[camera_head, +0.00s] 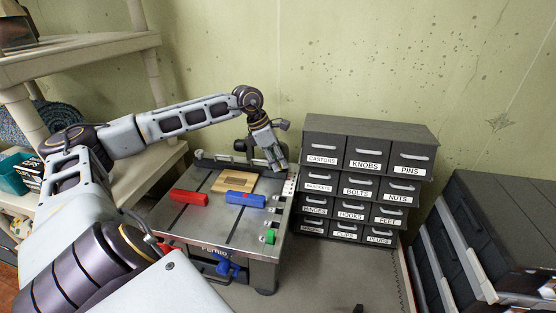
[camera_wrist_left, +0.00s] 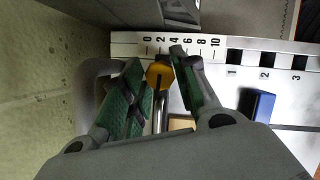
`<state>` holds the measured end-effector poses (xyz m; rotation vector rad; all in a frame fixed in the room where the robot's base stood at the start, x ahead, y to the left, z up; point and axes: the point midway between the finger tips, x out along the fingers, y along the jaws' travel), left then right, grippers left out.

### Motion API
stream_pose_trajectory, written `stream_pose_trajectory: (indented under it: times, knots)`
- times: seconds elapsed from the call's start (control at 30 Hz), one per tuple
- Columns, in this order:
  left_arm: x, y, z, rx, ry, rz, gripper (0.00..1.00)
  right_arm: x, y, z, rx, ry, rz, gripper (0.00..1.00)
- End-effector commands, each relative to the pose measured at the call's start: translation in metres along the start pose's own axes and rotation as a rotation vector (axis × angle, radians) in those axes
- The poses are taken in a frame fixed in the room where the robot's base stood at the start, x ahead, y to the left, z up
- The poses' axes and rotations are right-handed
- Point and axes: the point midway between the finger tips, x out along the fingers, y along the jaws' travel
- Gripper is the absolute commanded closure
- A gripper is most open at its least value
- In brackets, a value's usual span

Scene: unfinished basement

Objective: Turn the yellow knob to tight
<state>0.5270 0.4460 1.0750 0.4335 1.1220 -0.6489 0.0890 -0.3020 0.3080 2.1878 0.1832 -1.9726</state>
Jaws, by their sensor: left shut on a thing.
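The yellow knob (camera_wrist_left: 159,75) shows in the left wrist view, between the green-padded fingers of my left gripper (camera_wrist_left: 156,66). It sits beside a white scale strip (camera_wrist_left: 185,44) marked 0 to 10. In the head view my left gripper (camera_head: 279,165) points down at the back right corner of the grey work table (camera_head: 207,222) and hides the knob. The left gripper is shut on the yellow knob. My right gripper is not in view.
A red block (camera_head: 188,198), a blue block (camera_head: 245,199) and a wooden piece (camera_head: 234,183) are on the table. A green knob (camera_head: 270,237) is at its right side. Labelled grey drawers (camera_head: 365,150) stand close on the right. A shelf (camera_head: 80,50) stands at left.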

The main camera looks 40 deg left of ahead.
Motion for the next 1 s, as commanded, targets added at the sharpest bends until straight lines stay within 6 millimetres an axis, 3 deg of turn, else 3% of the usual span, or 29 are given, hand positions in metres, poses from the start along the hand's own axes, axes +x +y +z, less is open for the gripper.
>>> stream_pose_trajectory:
  times: [0.33, 0.73, 0.77, 0.9, 1.0]
  knots:
    - [-0.001, 0.001, 0.0, 0.092, 0.0, -0.039, 0.94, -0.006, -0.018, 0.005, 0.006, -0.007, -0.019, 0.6]
    - [-0.001, 0.001, 0.0, 0.117, -0.001, -0.047, 0.94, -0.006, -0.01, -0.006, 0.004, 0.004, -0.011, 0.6]
    - [-0.001, 0.001, 0.0, 0.117, -0.001, -0.047, 0.69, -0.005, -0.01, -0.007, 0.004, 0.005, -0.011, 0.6]
    - [-0.001, 0.001, 0.0, 0.117, -0.001, -0.047, 0.51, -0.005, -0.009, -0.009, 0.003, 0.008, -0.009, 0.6]
    - [-0.001, 0.001, 0.0, 0.117, -0.001, -0.048, 0.49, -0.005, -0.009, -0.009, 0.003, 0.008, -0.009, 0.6]
